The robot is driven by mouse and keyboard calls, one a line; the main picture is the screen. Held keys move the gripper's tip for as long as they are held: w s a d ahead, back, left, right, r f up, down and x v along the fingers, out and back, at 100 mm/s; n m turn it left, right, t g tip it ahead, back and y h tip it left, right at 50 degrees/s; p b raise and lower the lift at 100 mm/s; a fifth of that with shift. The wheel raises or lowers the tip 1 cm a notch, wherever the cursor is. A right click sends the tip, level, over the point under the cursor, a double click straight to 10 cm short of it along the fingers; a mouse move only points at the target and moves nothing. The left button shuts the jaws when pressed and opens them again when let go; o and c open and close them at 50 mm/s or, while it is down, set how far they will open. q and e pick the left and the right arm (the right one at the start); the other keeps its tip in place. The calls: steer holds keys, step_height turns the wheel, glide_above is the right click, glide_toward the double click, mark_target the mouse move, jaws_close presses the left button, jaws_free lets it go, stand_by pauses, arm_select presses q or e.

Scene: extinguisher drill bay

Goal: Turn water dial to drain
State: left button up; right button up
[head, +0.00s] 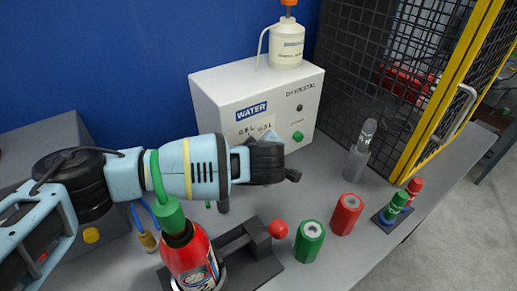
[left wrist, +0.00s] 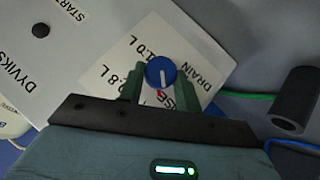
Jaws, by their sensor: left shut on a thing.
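The blue water dial (left wrist: 161,72) is on the front of the white WATER dispenser (head: 222,110). In the left wrist view the dial sits between the two green fingers of my left gripper (left wrist: 162,84), which is shut on it. A white line on the dial runs nearly upright in that view; which label it points to is unclear. The DRAIN label (left wrist: 203,69) is to its right, and volume labels are to its left. In the head view my left gripper (head: 289,167) is at the dispenser's lower front and hides the dial. My right gripper is not in view.
A red extinguisher (head: 191,257) with a green collar stands below my left arm. A green cylinder (head: 309,241), a red cylinder (head: 345,214) and a clear bottle-like piece (head: 361,152) stand on the bench to the right. A yellow-framed mesh guard (head: 446,90) bounds the right side.

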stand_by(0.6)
arm_select(q)
steer(key=o, duration=1)
steer(key=shift+c, duration=0.2)
